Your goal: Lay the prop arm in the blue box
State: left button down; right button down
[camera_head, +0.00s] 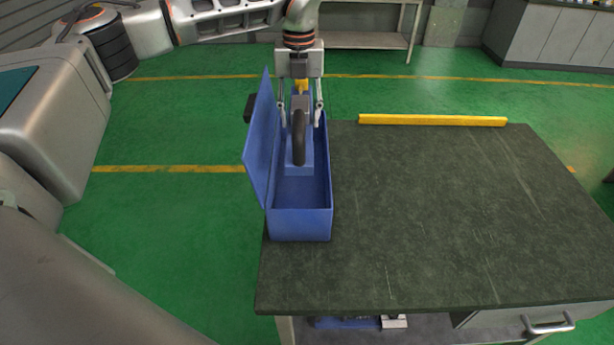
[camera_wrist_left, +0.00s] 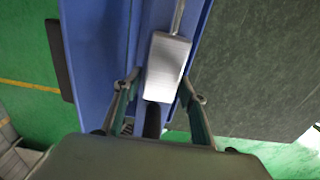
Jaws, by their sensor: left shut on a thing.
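The blue box (camera_head: 300,224) stands at the left edge of the table with its lid (camera_head: 261,140) open to the left. My left gripper (camera_head: 301,118) points down over the far part of the box. In the left wrist view, a pale metal block (camera_wrist_left: 168,66) and a thin rod show beyond the fingers, within the blue walls. My left gripper (camera_wrist_left: 160,92) partly hides the held piece there. I cannot tell whether it touches the box floor. My right gripper is not in view.
The dark table top (camera_head: 440,215) is mostly bare right of the box. A yellow bar (camera_head: 432,120) lies along its far edge. A dark handle (camera_head: 248,108) sticks out left of the lid. Green floor lies left of the table.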

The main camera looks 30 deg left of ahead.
pick_arm(q)
notch_tip(320, 180, down, 19)
jog(key=shift+r+p, duration=0.1)
jog(key=shift+p, duration=0.3)
dwell(0.4)
jog(key=c, duration=1.6)
grip_release()
jog(key=shift+s+f, duration=0.1)
jog(key=shift+f, duration=0.15)
jog(key=o, duration=0.4)
jog(key=shift+r, duration=0.1)
notch_tip(320, 180, up, 12)
jog(key=shift+b, duration=0.45)
